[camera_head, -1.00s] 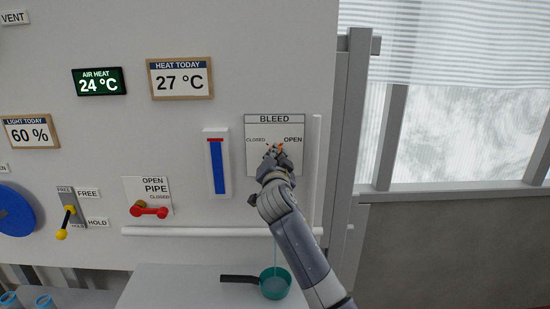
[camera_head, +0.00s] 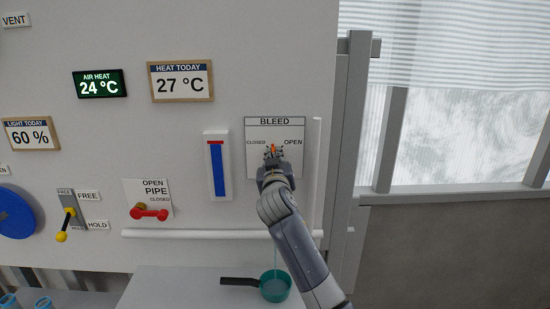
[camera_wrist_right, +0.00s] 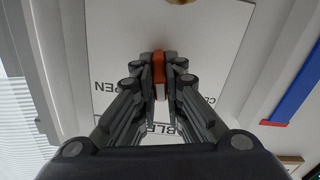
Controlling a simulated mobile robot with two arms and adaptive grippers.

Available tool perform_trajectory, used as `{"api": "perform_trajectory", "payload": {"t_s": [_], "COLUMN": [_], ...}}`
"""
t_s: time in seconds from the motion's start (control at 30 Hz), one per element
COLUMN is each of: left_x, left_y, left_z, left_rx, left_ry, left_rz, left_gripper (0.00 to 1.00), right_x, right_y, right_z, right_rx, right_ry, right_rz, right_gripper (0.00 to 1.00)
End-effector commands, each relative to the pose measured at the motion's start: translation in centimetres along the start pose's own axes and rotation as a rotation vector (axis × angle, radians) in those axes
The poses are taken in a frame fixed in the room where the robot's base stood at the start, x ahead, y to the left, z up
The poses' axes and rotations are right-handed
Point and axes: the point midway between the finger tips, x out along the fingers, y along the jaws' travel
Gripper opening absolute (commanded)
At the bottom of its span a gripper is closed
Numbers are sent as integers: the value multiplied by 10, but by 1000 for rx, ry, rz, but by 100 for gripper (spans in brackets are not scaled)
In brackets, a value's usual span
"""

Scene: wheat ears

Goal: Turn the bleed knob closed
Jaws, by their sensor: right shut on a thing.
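The bleed knob (camera_head: 273,149) is a small orange piece on the white BLEED plate (camera_head: 262,128), between the words CLOSED and OPEN. My right gripper (camera_head: 273,154) is at the plate with its fingers around the knob. In the right wrist view the knob (camera_wrist_right: 158,68) shows as an orange bar with a pale end, between the two dark fingers of the gripper (camera_wrist_right: 158,80). The fingers are shut on it. The gripper hides most of the knob in the head view. My left gripper is not in view.
A teal pan (camera_head: 275,286) stands on the ledge below my right arm, with a thin stream above it. A white pipe (camera_head: 190,233) runs along the wall. Left of the plate are a blue gauge (camera_head: 217,168) and a red pipe handle (camera_head: 150,213).

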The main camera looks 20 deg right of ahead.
Motion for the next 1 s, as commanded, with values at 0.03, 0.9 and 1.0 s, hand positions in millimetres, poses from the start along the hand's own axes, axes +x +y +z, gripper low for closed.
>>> {"api": "perform_trajectory", "payload": {"t_s": [0.03,0.9,1.0], "left_x": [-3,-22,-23], "left_y": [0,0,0], "left_z": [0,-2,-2], "left_rx": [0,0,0], "left_ry": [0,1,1], "left_rz": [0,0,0], "left_gripper": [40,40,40], "right_x": [0,0,0], "right_y": [0,-1,-1], "right_z": [0,1,1], "right_rx": [-45,-569,-579], "right_ry": [-2,-2,-2], "right_rz": [0,-1,-1], "right_gripper": [0,0,0]}}
